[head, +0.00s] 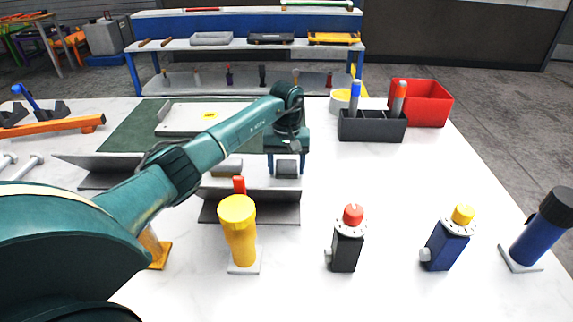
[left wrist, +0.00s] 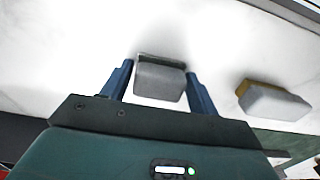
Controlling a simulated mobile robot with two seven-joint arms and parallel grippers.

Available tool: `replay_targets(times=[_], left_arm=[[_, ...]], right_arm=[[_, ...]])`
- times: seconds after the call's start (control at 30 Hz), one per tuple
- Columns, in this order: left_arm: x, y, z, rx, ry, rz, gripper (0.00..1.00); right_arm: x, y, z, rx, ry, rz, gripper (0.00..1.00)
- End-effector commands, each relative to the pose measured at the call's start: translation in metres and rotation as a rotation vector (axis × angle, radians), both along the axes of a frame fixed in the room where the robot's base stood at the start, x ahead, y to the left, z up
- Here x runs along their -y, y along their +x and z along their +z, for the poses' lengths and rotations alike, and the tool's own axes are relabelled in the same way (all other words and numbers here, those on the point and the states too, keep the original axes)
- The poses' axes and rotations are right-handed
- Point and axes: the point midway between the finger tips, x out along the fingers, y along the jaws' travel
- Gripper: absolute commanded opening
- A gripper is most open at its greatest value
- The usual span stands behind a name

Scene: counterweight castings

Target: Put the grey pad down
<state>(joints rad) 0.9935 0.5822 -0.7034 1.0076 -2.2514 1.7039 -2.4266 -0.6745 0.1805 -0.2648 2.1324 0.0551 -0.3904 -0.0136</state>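My left gripper (head: 287,172) points down over the white table (head: 345,180), just behind a grey angled plate (head: 285,207). A grey pad (head: 287,167) sits between its fingers. In the left wrist view the same grey pad (left wrist: 158,80) has a fingertip against each side, with a dark strip along its far edge. A soft shadow lies beside it on the white surface; whether it touches the table I cannot tell. A second grey block (left wrist: 272,100) with a tan edge lies apart to the right. My right gripper is not in view.
A yellow-capped post (head: 238,230), a black red-knobbed unit (head: 347,245) and a blue yellow-knobbed unit (head: 447,245) stand in front. A dark divided holder (head: 372,128) and red bin (head: 422,103) stand behind right. A white plate (head: 180,118) lies on a green mat (head: 125,135). Table right of my gripper is clear.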

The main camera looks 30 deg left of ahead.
Motion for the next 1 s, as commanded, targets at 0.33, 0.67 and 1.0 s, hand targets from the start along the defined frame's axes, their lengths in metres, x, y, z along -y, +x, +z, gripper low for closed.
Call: replay_targets(times=[0.33, 0.67, 1.0], left_arm=[[0.0, 0.0, 0.001, 0.0, 0.0, 0.0, 0.76], [-0.001, 0.001, 0.031, 0.005, 0.002, 0.001, 0.76], [-0.001, 0.001, 0.102, 0.003, 0.002, 0.001, 0.76]], right_arm=[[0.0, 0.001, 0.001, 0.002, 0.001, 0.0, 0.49], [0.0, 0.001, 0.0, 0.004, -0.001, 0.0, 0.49], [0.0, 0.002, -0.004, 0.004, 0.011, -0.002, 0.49]])
